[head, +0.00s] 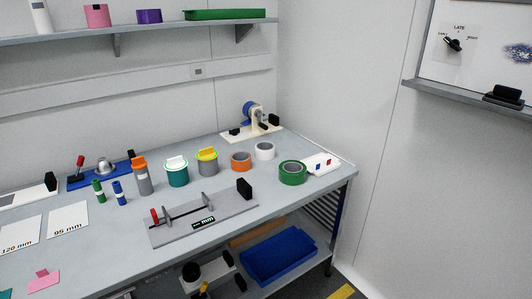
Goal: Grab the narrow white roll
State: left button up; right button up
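A white roll (264,151) stands on the grey workbench (110,222) towards its far right side. It is the only loose white roll I can make out, and its width is hard to judge from here. An orange roll (241,161) is to its left and slightly nearer. A larger green roll (292,173) is nearer and to the right. Neither of my grippers shows in the head view.
A blue tape holder on a cream base (252,135) stands behind the rolls. Several lidded canisters, such as the teal one (177,178), stand to the left. A grey measuring fixture (205,218) lies in front. A white card (321,163) lies near the right edge.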

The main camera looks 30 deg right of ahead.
aim_at(264, 151)
jog(key=l+u, duration=0.15)
jog(key=u, duration=0.35)
jog(key=l+u, duration=0.3)
jog(key=l, duration=0.15)
jog(key=l+u, duration=0.25)
jog(key=l, duration=0.6)
jog(key=k+l+u, duration=0.15)
jog(key=l, duration=0.8)
jog(key=k+l+u, duration=0.15)
jog(key=l, duration=0.3)
